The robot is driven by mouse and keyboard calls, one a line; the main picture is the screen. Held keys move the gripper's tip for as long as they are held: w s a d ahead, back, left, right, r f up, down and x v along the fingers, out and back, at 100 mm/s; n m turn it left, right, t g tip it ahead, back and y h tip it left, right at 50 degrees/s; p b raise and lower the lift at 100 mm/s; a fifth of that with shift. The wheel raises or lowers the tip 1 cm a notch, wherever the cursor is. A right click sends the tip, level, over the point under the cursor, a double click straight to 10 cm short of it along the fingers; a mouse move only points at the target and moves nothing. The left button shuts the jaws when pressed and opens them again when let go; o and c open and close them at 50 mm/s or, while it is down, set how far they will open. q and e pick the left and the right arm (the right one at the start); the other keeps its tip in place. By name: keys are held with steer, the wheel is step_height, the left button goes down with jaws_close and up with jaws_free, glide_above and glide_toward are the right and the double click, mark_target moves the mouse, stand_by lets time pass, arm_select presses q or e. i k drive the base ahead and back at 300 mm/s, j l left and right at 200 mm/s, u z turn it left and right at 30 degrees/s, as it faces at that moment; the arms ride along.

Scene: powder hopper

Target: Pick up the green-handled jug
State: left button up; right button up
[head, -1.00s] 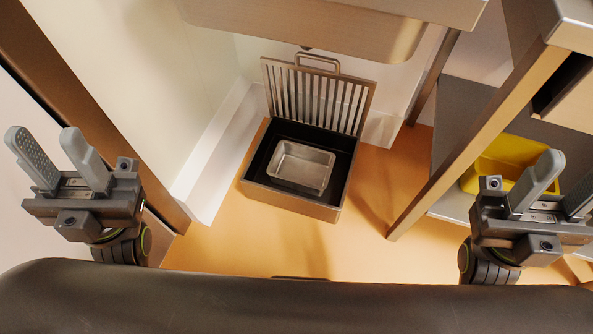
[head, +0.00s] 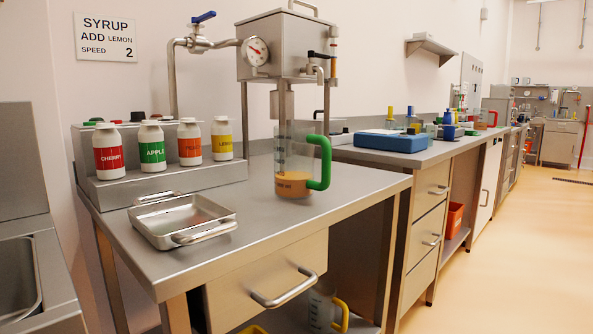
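The green-handled jug (head: 292,165) stands upright on the steel counter in the head view, under the steel hopper (head: 287,45). It is clear, with some orange-brown liquid at the bottom. Its green handle (head: 320,163) faces right. The hopper's spout reaches down to the jug's mouth; whether they touch I cannot tell. Neither of my grippers shows in the present view.
A steel tray (head: 155,242) lies at the counter's front left. Syrup bottles (head: 109,152) stand on a raised shelf behind it. A yellow-handled jug (head: 322,308) sits below the counter. A drawer handle (head: 285,290) sticks out in front. Open floor lies right.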

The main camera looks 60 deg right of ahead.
mark_target(294, 146)
steer(key=z, duration=1.8)
